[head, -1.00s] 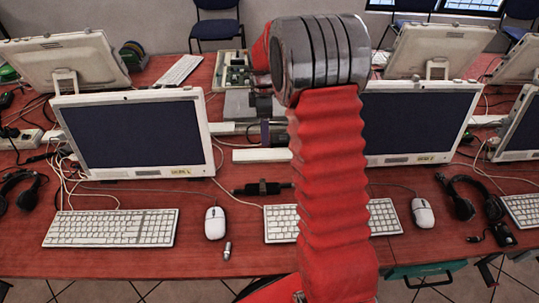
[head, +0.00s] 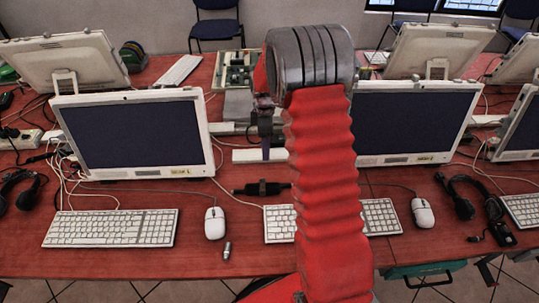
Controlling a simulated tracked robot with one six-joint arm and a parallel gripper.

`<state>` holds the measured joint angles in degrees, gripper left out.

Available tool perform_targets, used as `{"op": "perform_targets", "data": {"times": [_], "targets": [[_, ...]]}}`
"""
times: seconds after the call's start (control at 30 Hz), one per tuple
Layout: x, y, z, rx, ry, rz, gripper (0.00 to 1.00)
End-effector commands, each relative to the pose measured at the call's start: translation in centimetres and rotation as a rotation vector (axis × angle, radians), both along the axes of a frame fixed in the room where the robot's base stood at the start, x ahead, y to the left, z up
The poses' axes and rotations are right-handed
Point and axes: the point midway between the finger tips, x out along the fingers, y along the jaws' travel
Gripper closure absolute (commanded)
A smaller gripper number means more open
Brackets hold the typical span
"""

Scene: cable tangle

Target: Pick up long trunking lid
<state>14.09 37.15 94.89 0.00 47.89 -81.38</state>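A white strip that looks like the long trunking lid (head: 243,155) lies on the red table between the two front monitors. Its right part is hidden behind my red arm. My gripper (head: 266,150) is small and dark in the head view, left of my arm, pointing down. Its tip overlaps the white strip in the picture; I cannot tell whether it touches it. The fingers are seen edge-on, so their opening does not show.
A left monitor (head: 136,132) and a right monitor (head: 410,122) flank the gripper. A black cable piece (head: 262,188) lies in front of the strip. Keyboards, white mice, headsets and loose cables cover the front. An open device (head: 236,70) stands behind.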

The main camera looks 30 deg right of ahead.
Motion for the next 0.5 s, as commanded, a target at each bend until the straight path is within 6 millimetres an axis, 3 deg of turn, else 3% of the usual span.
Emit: {"op": "perform_targets", "data": {"times": [0.2, 0.5], "targets": [[-0.1, -0.1, -3.0, 0.001, 0.003, 0.000, 0.36], [-0.1, -0.1, -3.6, 0.000, 0.000, 0.001, 0.36]]}}
